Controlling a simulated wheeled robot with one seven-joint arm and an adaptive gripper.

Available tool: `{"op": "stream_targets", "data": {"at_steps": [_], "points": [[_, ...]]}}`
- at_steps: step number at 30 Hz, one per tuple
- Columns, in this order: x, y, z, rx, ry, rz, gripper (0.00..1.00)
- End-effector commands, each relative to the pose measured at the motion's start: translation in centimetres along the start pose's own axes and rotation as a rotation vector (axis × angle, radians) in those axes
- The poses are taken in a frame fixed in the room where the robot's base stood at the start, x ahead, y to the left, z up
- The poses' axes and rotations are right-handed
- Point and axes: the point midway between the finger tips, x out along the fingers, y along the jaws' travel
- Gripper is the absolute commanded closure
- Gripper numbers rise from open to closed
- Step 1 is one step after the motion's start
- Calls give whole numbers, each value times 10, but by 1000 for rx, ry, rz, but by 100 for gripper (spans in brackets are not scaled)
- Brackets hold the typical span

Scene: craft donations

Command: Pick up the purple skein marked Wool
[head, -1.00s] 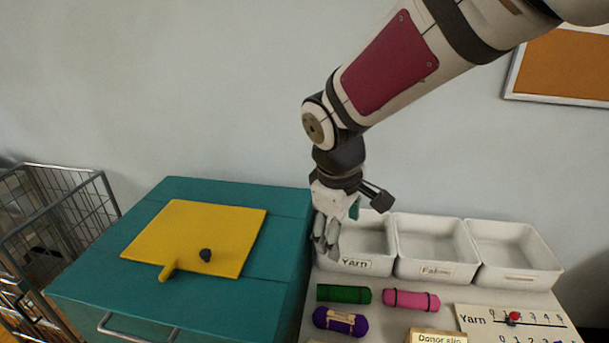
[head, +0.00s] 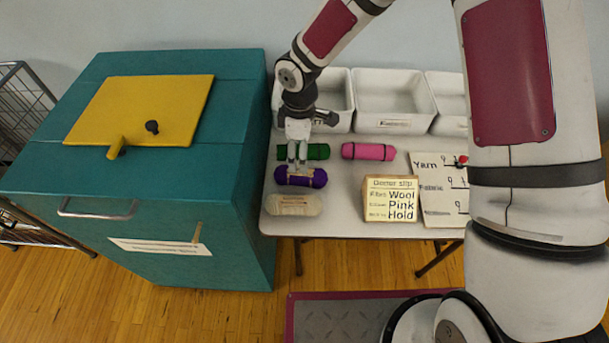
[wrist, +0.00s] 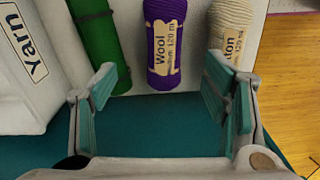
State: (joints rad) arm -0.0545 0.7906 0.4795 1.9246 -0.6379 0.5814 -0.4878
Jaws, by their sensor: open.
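The purple skein (head: 312,180) lies on the white table in the head view, between a green roll and a cream skein. In the wrist view the purple skein (wrist: 165,75) carries a tan label reading "Wool" and sits ahead of the fingers, roughly midway between them. My gripper (head: 298,163) is open and empty; in the head view its fingers overlap the skein's left part. In the wrist view my gripper (wrist: 165,95) has its two teal-padded fingers spread wide. Whether the fingertips touch anything cannot be told.
A green roll (head: 318,152) and a cream skein (head: 295,205) lie close on either side. A pink roll (head: 368,151), the donor slip (head: 390,199) and a counting board (head: 432,200) are to the right. White bins (head: 393,97) stand behind; a teal chest (head: 190,190) borders the left.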

Motion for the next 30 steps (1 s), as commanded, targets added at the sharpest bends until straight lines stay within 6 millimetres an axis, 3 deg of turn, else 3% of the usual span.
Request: {"op": "stream_targets", "data": {"at_steps": [6,14,24,30], "points": [[38,-1,0,0,-1,-2,32],[55,-2,1,0,-2,-1,32],[97,-7,2,2,-1,-1,32],[102,-6,2,3,0,1,32]]}}
